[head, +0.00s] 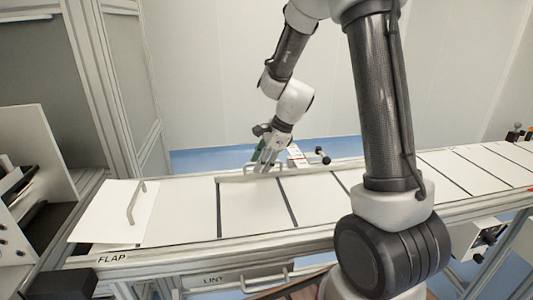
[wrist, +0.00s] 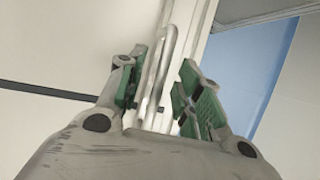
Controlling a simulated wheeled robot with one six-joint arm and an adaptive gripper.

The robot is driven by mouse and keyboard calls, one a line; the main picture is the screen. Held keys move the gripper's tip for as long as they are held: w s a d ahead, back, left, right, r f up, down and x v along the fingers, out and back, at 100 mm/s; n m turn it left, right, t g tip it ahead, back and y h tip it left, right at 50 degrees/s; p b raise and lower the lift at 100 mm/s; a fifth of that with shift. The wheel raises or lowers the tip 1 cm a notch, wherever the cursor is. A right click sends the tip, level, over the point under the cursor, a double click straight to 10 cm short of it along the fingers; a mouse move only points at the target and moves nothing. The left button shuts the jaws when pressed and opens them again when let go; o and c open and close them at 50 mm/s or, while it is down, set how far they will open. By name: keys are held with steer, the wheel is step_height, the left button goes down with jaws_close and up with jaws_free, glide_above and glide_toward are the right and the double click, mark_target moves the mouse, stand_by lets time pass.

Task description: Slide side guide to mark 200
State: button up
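The side guide appears to be the pale rail (head: 235,178) along the far edge of the white table. In the wrist view a bent metal handle (wrist: 162,70) stands up beside a pale rail (wrist: 192,35). My gripper (head: 265,158) is at the far edge of the table. In the wrist view its green-padded fingers (wrist: 165,85) are spread, with the handle between them; the left pad is close to the handle and contact cannot be told. A small white plate with red marks (head: 296,154) is just right of my gripper; its numbers are unreadable.
A black knob (head: 322,156) is right of the plate. White panels with dark gaps form the table (head: 250,212). A flap with a handle (head: 115,212) lies at the left end. A lower handle (head: 265,280) is on the front. A blue floor strip (head: 205,160) shows behind.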

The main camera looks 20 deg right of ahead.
steer(key=shift+w+a+f, duration=0.1)
steer(key=shift+a+f, duration=0.05)
steer(key=shift+f, duration=0.25)
jaws_close()
steer(key=shift+s+a, duration=0.1)
steer(key=shift+s, duration=0.3)
steer(key=shift+s+a, duration=0.2)
steer(key=shift+s, duration=0.9)
steer(key=shift+o, duration=0.5)
jaws_free()
steer(key=shift+r, duration=0.1)
